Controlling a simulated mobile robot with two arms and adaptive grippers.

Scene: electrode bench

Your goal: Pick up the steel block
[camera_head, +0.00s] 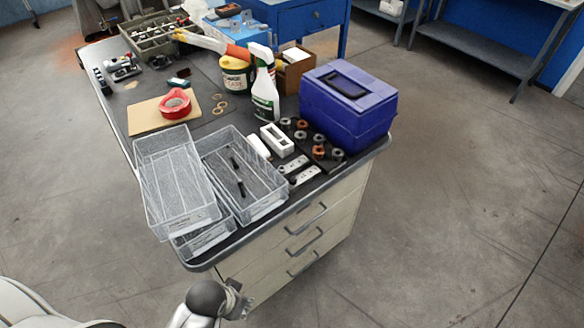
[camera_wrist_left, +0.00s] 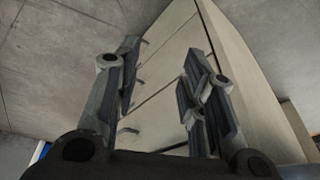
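Two small light metallic blocks with dark holes lie near the front right edge of the bench: one block (camera_head: 293,164) and a nearer block (camera_head: 304,176). Which of them is the steel block I cannot tell. My left gripper (camera_head: 238,303) is low in front of the bench, below the top and apart from the blocks. In the left wrist view its two fingers (camera_wrist_left: 165,85) are spread with nothing between them; the drawer fronts show beyond. My right gripper is not in view.
Wire mesh trays (camera_head: 172,186) fill the near left of the bench (camera_head: 205,259). A white slotted block (camera_head: 277,140), several copper and grey rings (camera_head: 319,151) and a blue-purple case (camera_head: 346,107) crowd the right. Drawer handles (camera_head: 305,226) project from the bench front.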

